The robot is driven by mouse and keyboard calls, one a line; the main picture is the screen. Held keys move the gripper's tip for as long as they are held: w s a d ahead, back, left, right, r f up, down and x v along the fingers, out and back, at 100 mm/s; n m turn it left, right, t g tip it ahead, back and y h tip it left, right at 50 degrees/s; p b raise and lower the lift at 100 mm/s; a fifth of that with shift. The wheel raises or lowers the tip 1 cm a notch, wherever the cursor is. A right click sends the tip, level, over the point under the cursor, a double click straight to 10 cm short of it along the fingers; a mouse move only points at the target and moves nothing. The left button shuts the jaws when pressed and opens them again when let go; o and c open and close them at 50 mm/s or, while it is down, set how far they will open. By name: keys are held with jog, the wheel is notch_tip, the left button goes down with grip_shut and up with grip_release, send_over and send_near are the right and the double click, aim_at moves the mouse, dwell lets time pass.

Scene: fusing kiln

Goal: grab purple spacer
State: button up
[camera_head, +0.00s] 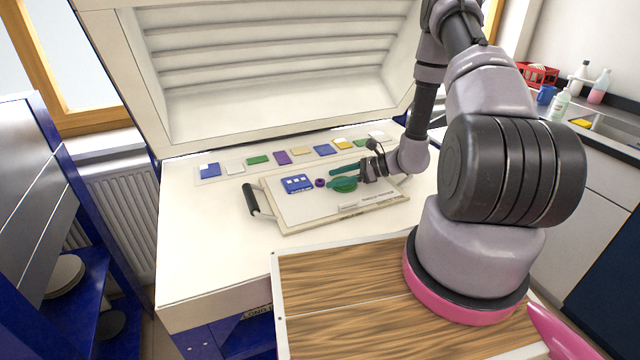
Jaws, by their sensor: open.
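The purple spacer (319,183) is a small dark purple ring. It lies on the white board (290,215) between a blue slotted piece (297,184) on its left and a green round piece (344,185) on its right. My gripper (366,172) is open, over the right part of the board. It is to the right of the spacer and apart from it. A dark green strip (342,170) shows beside my fingers. My fingertips are small and dark here, and my gripper hides part of the board behind it.
A black handle (250,199) sticks out at the board's left. The worktop (200,255) front left is clear.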

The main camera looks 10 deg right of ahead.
aim_at(318, 181)
jog(key=x, duration=0.3)
jog(key=shift+a, duration=0.2)
jog(key=shift+c, duration=0.3)
grip_shut()
jog(key=shift+w+r, duration=0.1)
jog(key=shift+r, duration=0.05)
